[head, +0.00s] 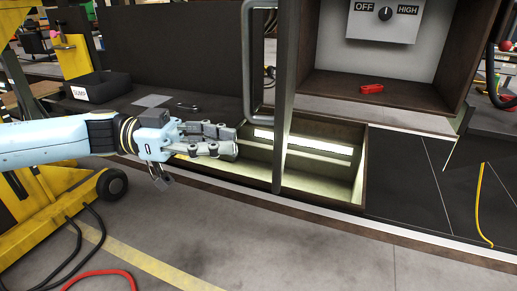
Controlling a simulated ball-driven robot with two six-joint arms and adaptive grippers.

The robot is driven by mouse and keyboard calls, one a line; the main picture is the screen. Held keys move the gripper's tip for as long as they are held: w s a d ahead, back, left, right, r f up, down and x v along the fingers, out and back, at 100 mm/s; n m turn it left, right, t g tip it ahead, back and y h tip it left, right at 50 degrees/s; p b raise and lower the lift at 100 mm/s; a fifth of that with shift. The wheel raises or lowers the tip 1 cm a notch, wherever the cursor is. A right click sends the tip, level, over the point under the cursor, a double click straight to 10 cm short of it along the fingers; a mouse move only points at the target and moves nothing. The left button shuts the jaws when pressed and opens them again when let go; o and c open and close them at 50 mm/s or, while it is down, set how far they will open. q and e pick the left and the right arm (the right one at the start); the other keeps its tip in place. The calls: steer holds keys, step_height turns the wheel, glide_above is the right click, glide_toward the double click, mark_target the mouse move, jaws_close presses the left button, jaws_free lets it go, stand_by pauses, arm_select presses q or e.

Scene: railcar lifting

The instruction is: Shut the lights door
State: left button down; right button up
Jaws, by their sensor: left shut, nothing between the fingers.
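The lights door (287,90) stands upright and open, seen almost edge-on, with a grey bar handle (248,60) on its left face. It rises from a lit, box-shaped recess (345,188) in the dark surface, where a bright light strip (318,146) shows on the inner wall. The door hides part of the recess. My left gripper (236,142) comes in from the left, its fingers closed and empty. It is over the left part of the recess, left of the door and below the handle, apart from both. My right gripper is not in view.
A cabinet at the back right holds a grey control box (381,20) with a knob marked OFF and HIGH, and a red object (371,89) on its floor. A black box (101,87) is at the left. A yellow strap (482,205) lies at the right.

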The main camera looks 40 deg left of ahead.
arm_select(q)
steer(key=x, duration=0.6)
steer(key=shift+p, duration=0.3)
